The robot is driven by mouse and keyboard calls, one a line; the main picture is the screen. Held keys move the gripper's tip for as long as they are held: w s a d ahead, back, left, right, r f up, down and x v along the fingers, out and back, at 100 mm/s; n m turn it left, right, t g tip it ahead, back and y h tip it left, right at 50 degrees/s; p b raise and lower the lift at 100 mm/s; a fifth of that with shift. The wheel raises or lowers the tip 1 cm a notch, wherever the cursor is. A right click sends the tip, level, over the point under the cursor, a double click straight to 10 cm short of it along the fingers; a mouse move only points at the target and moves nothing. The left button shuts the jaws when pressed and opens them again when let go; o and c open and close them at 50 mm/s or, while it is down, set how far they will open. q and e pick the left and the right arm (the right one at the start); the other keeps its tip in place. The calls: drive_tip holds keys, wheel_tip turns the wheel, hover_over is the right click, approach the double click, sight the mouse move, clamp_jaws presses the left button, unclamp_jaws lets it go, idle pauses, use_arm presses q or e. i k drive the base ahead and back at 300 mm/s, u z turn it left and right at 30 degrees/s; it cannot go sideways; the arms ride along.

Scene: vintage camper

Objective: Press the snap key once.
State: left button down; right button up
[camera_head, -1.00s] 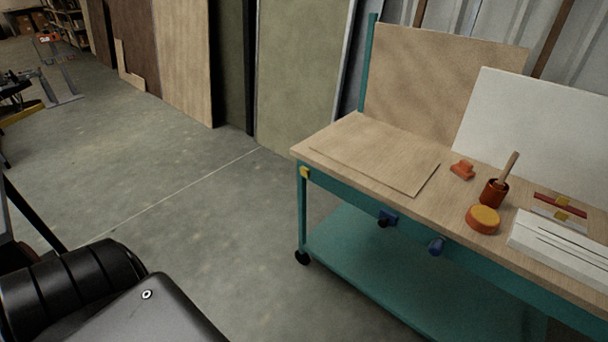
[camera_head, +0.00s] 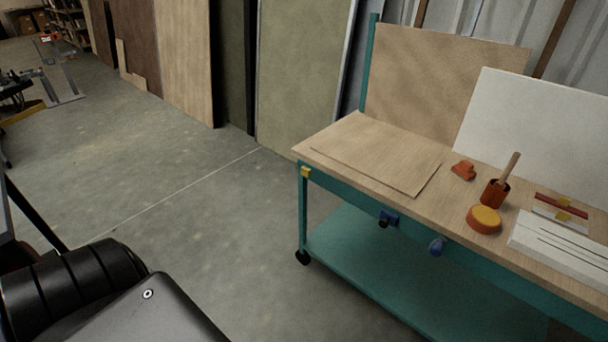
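I cannot make out a thing that is surely the snap key. A red bar with a yellow middle (camera_head: 562,203) lies farther right. Neither of my grippers shows; only a dark part of my own body is at the lower left.
A thin wooden board (camera_head: 375,152) lies on the bench's left end. A white slotted block (camera_head: 560,243) sits at the right edge. The bench has a teal lower shelf (camera_head: 370,265).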

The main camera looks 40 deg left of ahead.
sight(305, 171)
drive_tip(key=z, duration=2.75)
drive_tip(key=k, duration=1.6)
drive_tip(key=u, duration=1.9)
drive_tip(key=i, duration=0.5)
drive_tip(key=u, duration=0.1)
